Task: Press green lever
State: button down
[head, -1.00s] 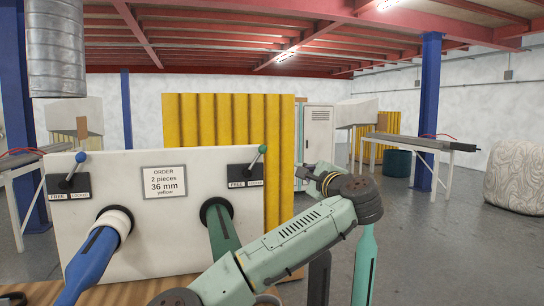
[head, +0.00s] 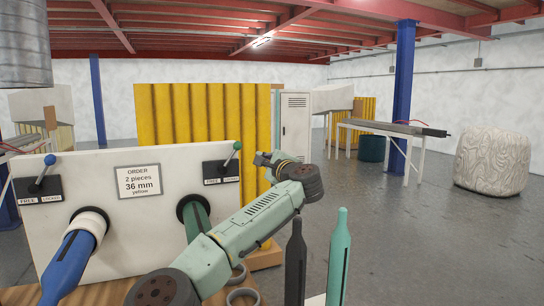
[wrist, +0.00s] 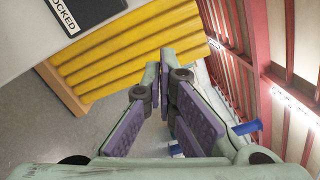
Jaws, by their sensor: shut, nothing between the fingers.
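A blue lever (head: 44,170) stands at the panel's left. Blue (head: 68,262) and green (head: 197,217) spindles project from the panel. Dark (head: 295,265) and green (head: 340,255) upright pieces stand near the front. A yellow corrugated sheet (head: 205,110) is behind. Open floor lies to the right.

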aim_at(231, 155)
jog(key=a, duration=0.1)
jog(key=a+r+p, duration=0.1)
jog(key=a, duration=0.1)
jog(key=shift+a+r, duration=0.25)
jog(key=shift+a, duration=0.15)
jog(key=shift+s+n, duration=0.1)
jog(key=shift+n, duration=0.2)
jog(key=shift+a+r+n, duration=0.15)
jog(key=shift+r+n, duration=0.1)
jog(key=shift+n, duration=0.25)
